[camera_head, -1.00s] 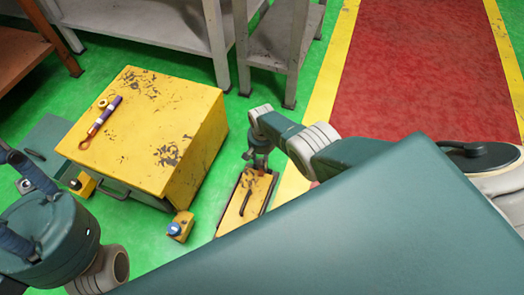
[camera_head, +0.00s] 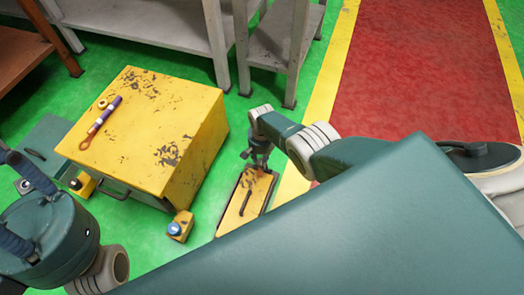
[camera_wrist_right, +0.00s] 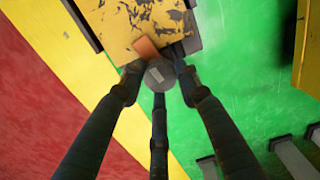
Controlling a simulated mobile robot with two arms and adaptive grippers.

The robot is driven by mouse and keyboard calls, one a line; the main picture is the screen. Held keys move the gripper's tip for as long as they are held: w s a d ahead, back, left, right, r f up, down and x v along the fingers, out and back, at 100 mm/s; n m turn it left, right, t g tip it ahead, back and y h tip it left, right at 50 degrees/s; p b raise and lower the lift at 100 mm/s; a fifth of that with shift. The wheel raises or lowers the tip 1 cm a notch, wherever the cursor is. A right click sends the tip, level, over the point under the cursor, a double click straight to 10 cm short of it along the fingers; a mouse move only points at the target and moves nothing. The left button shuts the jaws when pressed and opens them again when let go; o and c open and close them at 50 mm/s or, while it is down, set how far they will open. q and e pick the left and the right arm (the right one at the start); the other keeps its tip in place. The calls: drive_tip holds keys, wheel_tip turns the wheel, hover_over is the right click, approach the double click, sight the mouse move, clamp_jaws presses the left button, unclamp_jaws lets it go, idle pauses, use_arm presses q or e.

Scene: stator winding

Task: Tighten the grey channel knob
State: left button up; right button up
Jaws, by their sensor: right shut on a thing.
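My right gripper (camera_head: 261,165) points down at the far end of a low yellow box (camera_head: 236,213) on the floor. In the right wrist view, its dark fingers (camera_wrist_right: 159,78) are closed around a round grey knob (camera_wrist_right: 160,75). The knob is partly hidden by the fingers. An orange piece (camera_wrist_right: 146,49) lies beside the knob on the scuffed yellow surface (camera_wrist_right: 123,28). My left arm is at the lower left of the head view.
A large yellow cabinet (camera_head: 195,150) stands left of the low box, with a screwdriver-like tool (camera_head: 102,122) on top. A small yellow box with a blue button (camera_head: 180,228) sits between them. Grey tables (camera_head: 150,25) stand behind.

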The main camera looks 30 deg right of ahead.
idle(0.3)
drive_tip(key=o, duration=1.2)
drive_tip(key=shift+r, duration=0.1)
drive_tip(key=shift+r, duration=0.1)
drive_tip(key=shift+w+r, duration=0.1)
drive_tip(key=shift+r, duration=0.25)
wheel_tip(320, 180, up, 11)
